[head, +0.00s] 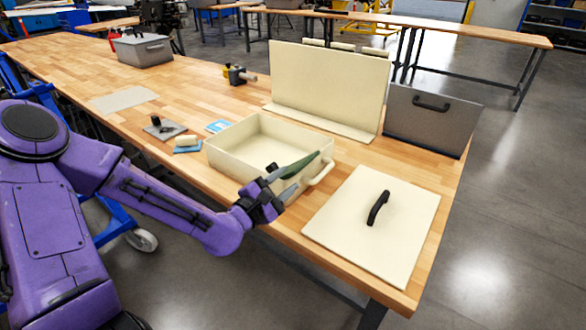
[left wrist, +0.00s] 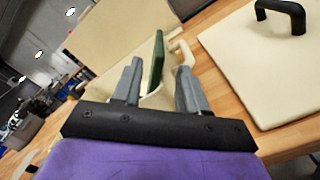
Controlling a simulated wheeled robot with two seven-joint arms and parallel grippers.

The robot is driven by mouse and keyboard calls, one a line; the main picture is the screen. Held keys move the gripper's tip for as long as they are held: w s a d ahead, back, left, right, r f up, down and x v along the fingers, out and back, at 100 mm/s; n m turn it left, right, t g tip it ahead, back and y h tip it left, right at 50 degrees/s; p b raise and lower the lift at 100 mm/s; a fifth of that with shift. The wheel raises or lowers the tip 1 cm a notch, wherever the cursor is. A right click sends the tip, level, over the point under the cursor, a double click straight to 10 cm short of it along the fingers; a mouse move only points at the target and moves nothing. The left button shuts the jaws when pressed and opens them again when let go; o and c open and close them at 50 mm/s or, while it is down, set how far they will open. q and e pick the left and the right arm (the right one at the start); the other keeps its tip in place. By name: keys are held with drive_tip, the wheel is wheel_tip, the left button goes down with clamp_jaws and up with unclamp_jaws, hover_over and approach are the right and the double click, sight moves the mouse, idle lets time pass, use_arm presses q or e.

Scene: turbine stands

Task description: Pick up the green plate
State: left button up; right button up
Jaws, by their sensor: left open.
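The green plate (head: 300,165) shows as a thin dark green piece leaning up at the right end of a cream box (head: 230,165). In the left wrist view the green plate (left wrist: 157,62) stands edge-on just beyond the fingertips. My left gripper (head: 278,180) is at the box's near right corner, its jaws open, with the plate ahead of the gap between the fingers (left wrist: 158,75). I cannot tell whether a finger touches the plate. The plate's lower part is hidden by the box wall and the gripper. My right gripper is in neither view.
A cream lid (head: 350,230) with a black handle (head: 378,208) lies right of the box. A tall cream panel (head: 330,85) and a grey panel (head: 425,120) stand behind.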

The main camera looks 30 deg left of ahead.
sight(298, 166)
use_arm(q)
drive_tip(key=shift+w+a+f, duration=0.1)
drive_tip(key=shift+w+a, duration=0.1)
drive_tip(key=shift+w, duration=0.75)
drive_tip(key=w, duration=0.3)
drive_tip(key=w+p, duration=0.1)
drive_tip(key=w, duration=0.1)
drive_tip(key=shift+d, duration=0.3)
drive_tip(key=shift+c, duration=0.3)
drive_tip(key=shift+s+a, duration=0.1)
drive_tip(key=c, duration=0.5)
clamp_jaws()
